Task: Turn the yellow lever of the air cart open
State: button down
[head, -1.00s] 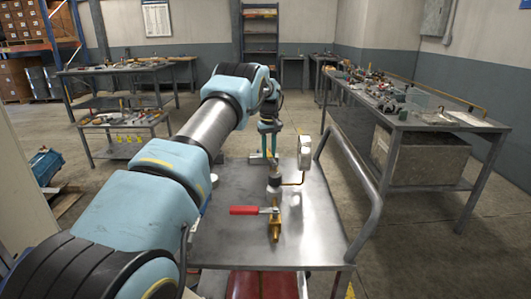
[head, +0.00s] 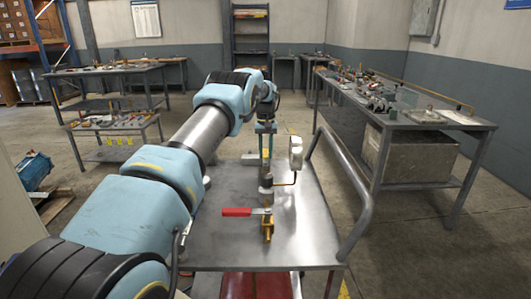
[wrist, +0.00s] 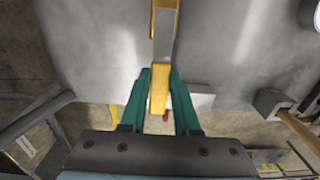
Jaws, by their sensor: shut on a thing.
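The air cart (head: 315,215) stands in front of me with a bare grey metal top and pipe fittings along its middle. The yellow lever (wrist: 158,90) shows in the wrist view as a long flat bar with a grey stretch along its upper part. My gripper (wrist: 159,80) has its two green fingers on either side of the lever, shut on it. In the head view my gripper (head: 265,140) is at the far part of the cart top, and the lever is largely hidden there by the fingers and fittings.
A red-handled lever (head: 240,212) on a brass valve (head: 267,226) stands nearer to me. A cluttered workbench (head: 405,120) stands further right.

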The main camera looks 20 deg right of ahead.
aim_at(266, 155)
jog(key=shift+d, duration=0.1)
jog(key=c, duration=0.6)
grip_release()
jog(key=shift+c, duration=0.2)
notch_tip(266, 155, up, 11)
jog(key=b, duration=0.1)
jog(key=shift+f, duration=0.1)
